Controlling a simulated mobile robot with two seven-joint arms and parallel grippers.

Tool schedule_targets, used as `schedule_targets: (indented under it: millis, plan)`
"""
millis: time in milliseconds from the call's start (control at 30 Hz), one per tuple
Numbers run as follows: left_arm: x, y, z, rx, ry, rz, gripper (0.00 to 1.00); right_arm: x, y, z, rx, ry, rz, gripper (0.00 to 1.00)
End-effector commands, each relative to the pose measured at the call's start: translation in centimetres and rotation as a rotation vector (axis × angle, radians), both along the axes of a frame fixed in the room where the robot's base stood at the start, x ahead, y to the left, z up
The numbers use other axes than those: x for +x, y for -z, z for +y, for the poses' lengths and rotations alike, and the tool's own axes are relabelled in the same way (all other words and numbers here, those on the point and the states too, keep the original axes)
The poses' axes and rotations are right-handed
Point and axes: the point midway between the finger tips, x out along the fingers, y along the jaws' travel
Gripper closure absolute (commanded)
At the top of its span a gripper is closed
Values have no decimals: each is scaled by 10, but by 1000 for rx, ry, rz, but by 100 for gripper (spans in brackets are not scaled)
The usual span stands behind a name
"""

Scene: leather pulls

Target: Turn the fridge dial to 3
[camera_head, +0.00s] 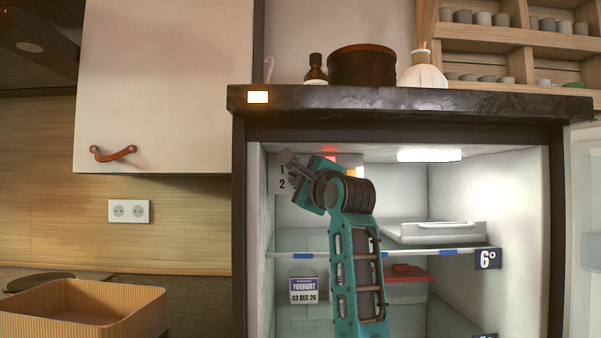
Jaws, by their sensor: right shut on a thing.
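The open fridge (515,190) fills the right half of the head view. My right gripper (287,160) is at this panel, at the end of my teal arm, and is shut on the dial. The dial itself is hidden behind the gripper, so its setting cannot be read. A small red light (330,157) shows just above the gripper. My left gripper is not in view.
Glass shelf (455,252) with a 6° tag crosses the fridge below my gripper. The fridge door (588,215) stands open at right.

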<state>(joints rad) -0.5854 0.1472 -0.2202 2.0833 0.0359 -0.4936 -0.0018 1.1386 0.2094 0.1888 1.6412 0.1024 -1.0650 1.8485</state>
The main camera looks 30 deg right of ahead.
Motion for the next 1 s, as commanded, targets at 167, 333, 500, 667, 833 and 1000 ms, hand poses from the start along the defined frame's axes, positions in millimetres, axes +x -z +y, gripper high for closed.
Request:
schedule_targets:
  millis: [167, 333, 500, 667, 833, 1000]
  plan:
    - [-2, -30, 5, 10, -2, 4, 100, 0, -9, -1, -125, 0, 84, 100]
    - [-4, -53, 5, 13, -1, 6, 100, 0, -9, -1, -239, -1, 153, 100]
    - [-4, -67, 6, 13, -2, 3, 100, 0, -8, -1, -318, 0, 199, 100]
    - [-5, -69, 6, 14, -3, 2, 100, -1, -5, -1, -343, 0, 213, 100]
    - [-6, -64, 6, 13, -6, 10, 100, -1, -4, -1, -343, 0, 212, 100]
    - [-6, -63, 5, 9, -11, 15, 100, 0, -4, -1, -342, 0, 212, 80]
